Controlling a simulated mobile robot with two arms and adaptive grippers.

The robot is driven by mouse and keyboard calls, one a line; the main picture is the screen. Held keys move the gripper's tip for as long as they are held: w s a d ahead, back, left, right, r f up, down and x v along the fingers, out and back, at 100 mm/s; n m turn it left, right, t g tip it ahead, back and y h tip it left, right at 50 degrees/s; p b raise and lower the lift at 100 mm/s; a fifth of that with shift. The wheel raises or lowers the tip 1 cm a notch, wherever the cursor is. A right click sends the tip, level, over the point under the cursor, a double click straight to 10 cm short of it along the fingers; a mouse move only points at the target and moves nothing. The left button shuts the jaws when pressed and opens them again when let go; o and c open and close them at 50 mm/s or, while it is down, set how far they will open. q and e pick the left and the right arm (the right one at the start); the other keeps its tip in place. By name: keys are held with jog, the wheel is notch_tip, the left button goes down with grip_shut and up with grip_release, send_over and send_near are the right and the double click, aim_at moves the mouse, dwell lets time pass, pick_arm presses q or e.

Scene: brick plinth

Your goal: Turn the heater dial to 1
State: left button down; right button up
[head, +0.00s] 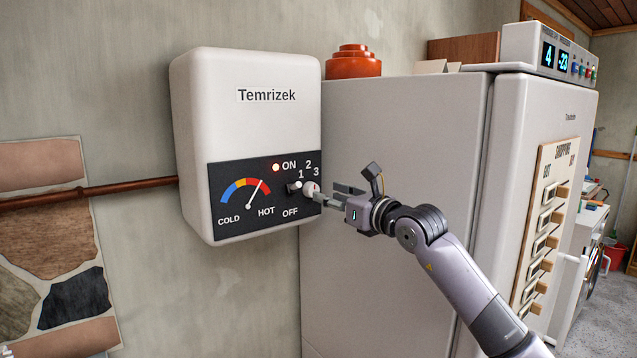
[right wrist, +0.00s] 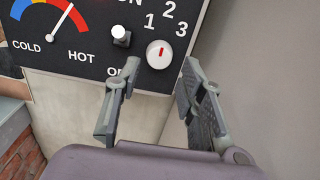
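The heater (head: 243,140) is a white wall box with a black control panel. Its dial (head: 311,190) is a round white knob at the panel's right, with 1, 2 and 3 around its upper side and OFF at its lower left. In the right wrist view the dial (right wrist: 158,57) has a red mark pointing up, roughly toward 2. My right gripper (head: 333,193) is open at the dial. In the right wrist view its fingers (right wrist: 159,74) are spread, with the dial just beyond the gap between them. Contact cannot be told. My left gripper is out of view.
A small toggle switch (head: 293,187) sits close left of the dial, under a lit red lamp (head: 276,167). The gauge needle (head: 255,194) points up and right. A tall fridge (head: 395,120) stands close on the right. A copper pipe (head: 130,187) enters at left.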

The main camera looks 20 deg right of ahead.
aim_at(315, 190)
jog(key=p+x, duration=0.1)
jog(key=x, duration=0.4)
jog(key=shift+c, duration=0.3)
jog(key=c, duration=0.8)
